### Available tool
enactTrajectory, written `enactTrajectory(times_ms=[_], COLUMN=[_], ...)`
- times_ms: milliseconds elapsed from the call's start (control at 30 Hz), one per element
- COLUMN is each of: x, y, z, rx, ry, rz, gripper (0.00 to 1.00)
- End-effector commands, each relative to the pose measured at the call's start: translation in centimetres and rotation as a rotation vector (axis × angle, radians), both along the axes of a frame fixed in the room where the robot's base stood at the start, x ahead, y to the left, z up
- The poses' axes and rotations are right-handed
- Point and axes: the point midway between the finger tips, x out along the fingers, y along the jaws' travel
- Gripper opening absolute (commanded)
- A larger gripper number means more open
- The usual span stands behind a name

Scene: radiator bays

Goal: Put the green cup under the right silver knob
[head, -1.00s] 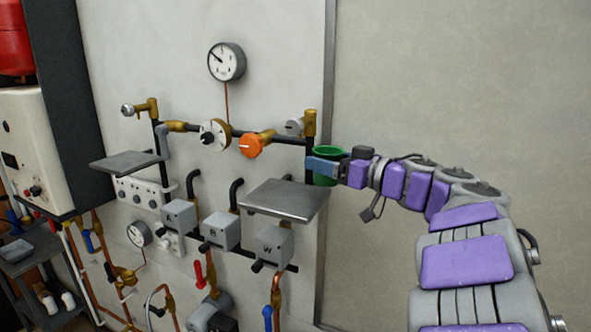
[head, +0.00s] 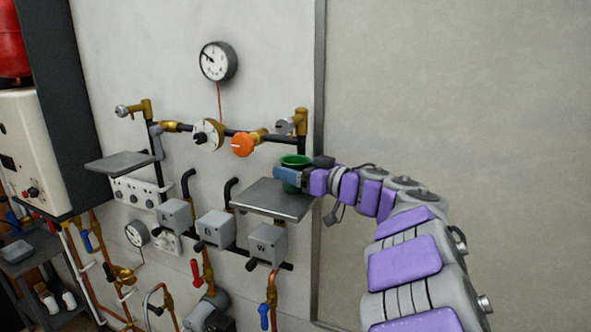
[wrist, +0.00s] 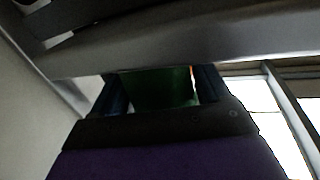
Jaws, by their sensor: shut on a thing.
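The green cup (head: 296,161) is upright at the right silver shelf, at its back right part. My gripper (head: 290,174) is shut on the cup from the right; the blue finger lies across its front. The wrist view shows the cup (wrist: 158,88) between the two fingers. The right silver knob (head: 284,126) is on the brass valve just above and slightly left of the cup. I cannot tell whether the cup's base touches the shelf.
The right silver shelf (head: 268,200) is below the knob and otherwise bare. An orange knob (head: 243,144) and a white dial (head: 207,134) are to the left on the black pipe. Another shelf (head: 120,162) is at far left. Grey boxes (head: 267,243) hang below.

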Motion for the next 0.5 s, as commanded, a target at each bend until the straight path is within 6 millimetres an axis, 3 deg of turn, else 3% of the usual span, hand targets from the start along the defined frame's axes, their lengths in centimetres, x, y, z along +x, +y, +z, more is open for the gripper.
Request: enactTrajectory(times_ms=[167, 200, 433, 500], x=[0.0, 0.0, 0.0, -0.1], y=[0.6, 0.6, -0.2, -0.5], z=[-0.1, -0.2, 0.0, 0.1], rx=[-0.002, -0.002, 0.003, 0.004], ry=[-0.001, -0.002, -0.003, -0.004], rz=[0.001, 0.001, 0.001, 0.001], gripper=[0.47, 0.78, 1.0, 1.0])
